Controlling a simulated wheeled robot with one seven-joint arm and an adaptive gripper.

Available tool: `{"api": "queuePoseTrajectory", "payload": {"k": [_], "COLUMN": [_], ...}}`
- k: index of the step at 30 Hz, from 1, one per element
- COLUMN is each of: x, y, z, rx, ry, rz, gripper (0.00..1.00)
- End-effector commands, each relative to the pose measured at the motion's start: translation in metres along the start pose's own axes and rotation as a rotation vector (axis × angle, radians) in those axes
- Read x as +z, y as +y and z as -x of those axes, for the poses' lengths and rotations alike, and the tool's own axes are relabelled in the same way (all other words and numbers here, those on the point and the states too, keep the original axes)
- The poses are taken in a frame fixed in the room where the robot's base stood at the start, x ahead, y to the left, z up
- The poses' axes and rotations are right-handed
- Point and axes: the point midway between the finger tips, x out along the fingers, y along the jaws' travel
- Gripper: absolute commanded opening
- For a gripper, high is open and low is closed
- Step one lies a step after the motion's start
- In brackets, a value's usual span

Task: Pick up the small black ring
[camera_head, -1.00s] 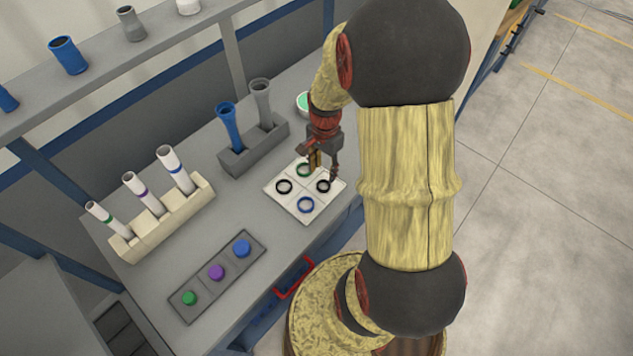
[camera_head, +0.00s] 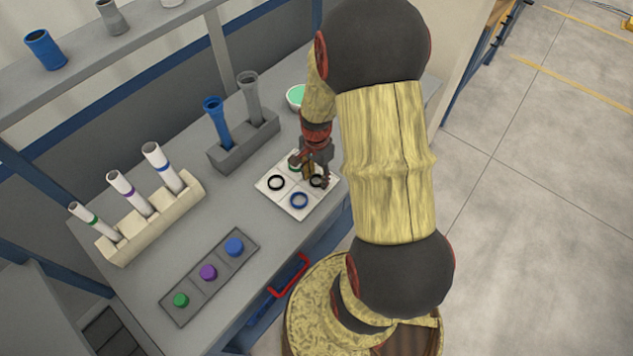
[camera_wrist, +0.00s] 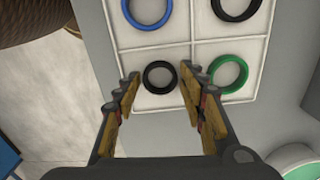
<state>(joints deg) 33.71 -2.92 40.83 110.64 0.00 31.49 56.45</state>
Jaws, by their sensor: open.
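The small black ring (camera_wrist: 160,77) lies flat in one compartment of a white square tray (camera_wrist: 180,52). In the wrist view it sits between and just beyond the tips of my gripper (camera_wrist: 160,88), which is open and empty. In the head view the ring (camera_head: 317,181) is at the tray's right side, partly hidden by my gripper (camera_head: 308,176). A larger black ring (camera_head: 276,183), a blue ring (camera_head: 299,200) and a green ring (camera_wrist: 229,74) lie in the other compartments. My gripper is close above the tray; the exact height cannot be told.
A grey holder (camera_head: 243,140) with a blue and a grey pipe stands behind the tray. A cream rack (camera_head: 152,222) holds white tubes. A button panel (camera_head: 210,277) lies at front left. A green-filled bowl (camera_head: 296,96) stands at the back. Bare table (camera_head: 228,200) lies left of the tray.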

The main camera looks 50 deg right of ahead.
Motion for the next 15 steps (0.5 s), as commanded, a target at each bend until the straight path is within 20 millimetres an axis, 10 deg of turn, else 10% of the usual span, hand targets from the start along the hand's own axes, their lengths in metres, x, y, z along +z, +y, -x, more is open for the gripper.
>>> {"api": "queuePoseTrajectory", "payload": {"k": [15], "x": [-0.0002], "y": [-0.0004], "z": [0.0014], "rx": [-0.001], "ry": [0.001], "rz": [0.0], "gripper": [0.2]}}
